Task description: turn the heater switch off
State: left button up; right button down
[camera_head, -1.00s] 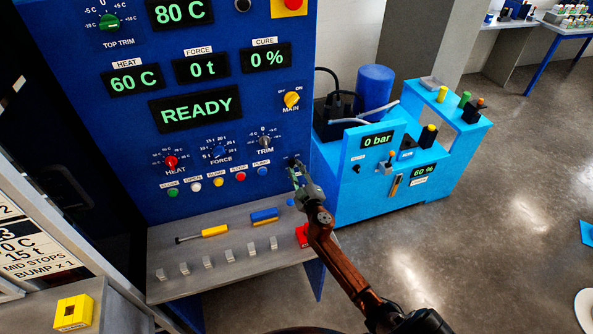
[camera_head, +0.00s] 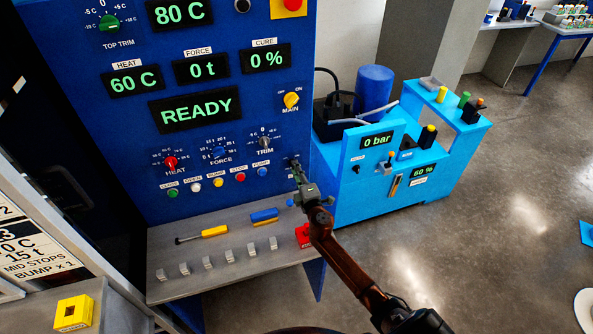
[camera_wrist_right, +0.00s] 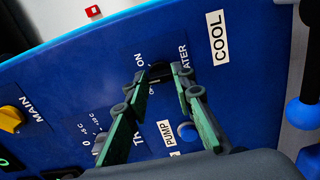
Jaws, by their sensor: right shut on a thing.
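The heater switch (camera_wrist_right: 160,70) is a small black knob on the blue panel in the right wrist view, beside a partly covered label ending in "ATER" and an "ON" mark. My right gripper (camera_wrist_right: 161,82) has its green-padded fingers on either side of the knob and is shut on it. In the head view my right gripper (camera_head: 294,164) is at the lower right edge of the panel and covers the switch. Which way the knob points is hard to tell. My left gripper is in neither view.
The yellow MAIN knob (camera_head: 291,100) is above the gripper, and the TRIM knob (camera_head: 264,142) and blue PUMP button (camera_head: 262,171) are to its left. Below is a grey shelf (camera_head: 170,287) with tools. A light blue unit (camera_head: 345,200) stands to the right.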

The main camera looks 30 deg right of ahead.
jog(key=n+p, duration=0.1)
jog(key=n, duration=0.8)
jog(key=shift+a+p, duration=0.1)
jog(key=shift+p, duration=0.2)
jog(key=shift+n, duration=0.4)
jog(key=c, duration=1.6)
grip_release()
jog(key=v, duration=1.2)
